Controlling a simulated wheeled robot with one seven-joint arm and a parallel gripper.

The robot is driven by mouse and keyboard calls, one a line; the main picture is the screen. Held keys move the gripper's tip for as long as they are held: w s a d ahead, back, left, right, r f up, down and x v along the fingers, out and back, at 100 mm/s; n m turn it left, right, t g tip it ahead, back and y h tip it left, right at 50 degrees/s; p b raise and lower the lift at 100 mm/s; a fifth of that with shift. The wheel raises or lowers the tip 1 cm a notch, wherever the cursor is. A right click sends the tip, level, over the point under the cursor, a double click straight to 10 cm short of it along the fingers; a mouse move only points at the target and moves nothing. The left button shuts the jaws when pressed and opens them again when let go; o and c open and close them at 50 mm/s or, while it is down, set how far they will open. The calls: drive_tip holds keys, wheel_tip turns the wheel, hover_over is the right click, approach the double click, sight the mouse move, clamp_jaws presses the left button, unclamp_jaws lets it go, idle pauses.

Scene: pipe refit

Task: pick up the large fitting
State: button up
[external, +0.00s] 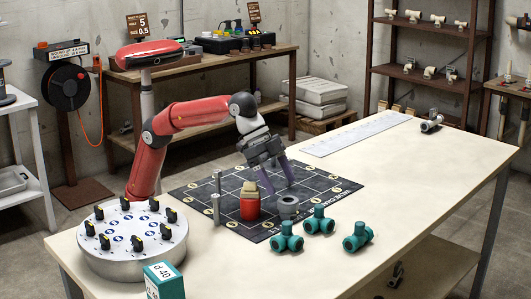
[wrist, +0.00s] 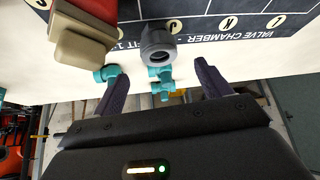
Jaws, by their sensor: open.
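Three teal pipe fittings lie on the pale table in front of the black mat: a left one (external: 286,238), a middle one (external: 319,222) and a right one (external: 357,238). They look close in size, and I cannot tell which is the large one. A grey ring-shaped fitting (external: 288,205) sits near the mat's front edge; it also shows in the wrist view (wrist: 158,42). My gripper (external: 279,184) is open and empty above the mat, behind the grey fitting. In the wrist view, teal fittings (wrist: 161,82) show between its fingers (wrist: 160,76), farther away.
A red container with a tan top (external: 250,205) and upright metal posts (external: 216,205) stand on the mat (external: 190,190), left of my gripper. A teal-and-white box (external: 163,281) stands at the front left. The table's right part (external: 430,180) is mostly clear.

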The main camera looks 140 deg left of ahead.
sight(291, 205)
drive_tip(key=shift+w+f, duration=0.1)
drive_tip(key=shift+f, duration=0.45)
drive_tip(key=x, duration=0.7)
drive_tip(key=shift+w+f+b, duration=0.1)
drive_tip(key=shift+f+b, duration=0.05)
drive_tip(key=shift+b, duration=0.25)
drive_tip(key=c, duration=1.1)
